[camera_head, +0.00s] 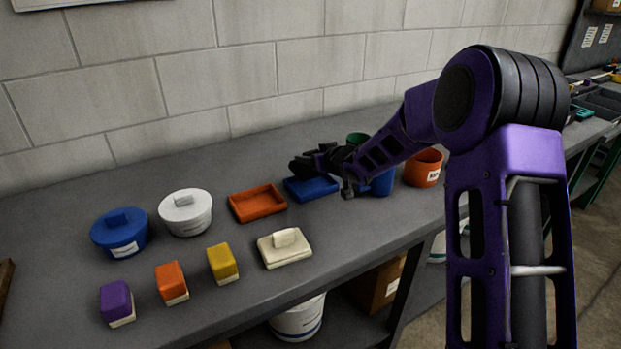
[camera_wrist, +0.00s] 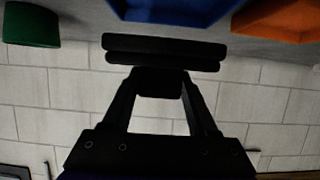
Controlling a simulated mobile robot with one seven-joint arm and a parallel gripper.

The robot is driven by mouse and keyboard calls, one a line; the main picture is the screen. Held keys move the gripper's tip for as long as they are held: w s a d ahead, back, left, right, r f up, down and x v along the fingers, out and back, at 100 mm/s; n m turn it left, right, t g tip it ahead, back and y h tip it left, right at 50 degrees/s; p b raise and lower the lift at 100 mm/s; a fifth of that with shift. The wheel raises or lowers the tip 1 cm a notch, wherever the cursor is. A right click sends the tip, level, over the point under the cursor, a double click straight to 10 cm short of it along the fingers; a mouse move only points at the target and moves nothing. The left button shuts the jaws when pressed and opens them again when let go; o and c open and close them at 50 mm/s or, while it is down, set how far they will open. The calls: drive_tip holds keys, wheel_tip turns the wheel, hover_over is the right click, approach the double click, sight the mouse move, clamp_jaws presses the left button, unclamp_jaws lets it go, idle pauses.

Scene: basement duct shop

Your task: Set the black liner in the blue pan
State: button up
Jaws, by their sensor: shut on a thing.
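The blue pan (camera_head: 318,190) is a shallow rectangular tray on the grey bench, partly covered by my arm. In the wrist view, part of the blue pan (camera_wrist: 175,10) shows at the top edge. My gripper (camera_head: 322,161) is over the pan's far side. Its fingers (camera_wrist: 160,82) are shut together on the black liner (camera_wrist: 165,43), which shows as dark bars across the fingertips. In the head view the liner (camera_head: 303,168) is a dark shape above the pan's back left. Black on black hides the exact grip, and I cannot tell whether liner and pan touch.
An orange tray (camera_head: 257,204) is just left of the pan. Blue (camera_head: 120,235) and white (camera_head: 186,213) lidded pots, several small blocks and a cream lidded dish (camera_head: 284,248) stand further left and in front. An orange pot (camera_head: 423,168) is at right; the block wall is behind.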

sight(311, 172)
drive_tip(key=shift+f+b, duration=0.5)
drive_tip(key=shift+f, duration=2)
drive_tip(key=shift+f, duration=0.1)
drive_tip(key=shift+f, duration=0.15)
drive_tip(key=o, duration=1.4)
drive_tip(key=shift+c, duration=0.2)
drive_tip(key=shift+r, duration=0.4)
drive_tip(key=v, duration=0.6)
drive_tip(key=p+v, duration=0.1)
drive_tip(key=v, duration=0.5)
drive_tip(key=shift+f, duration=0.25)
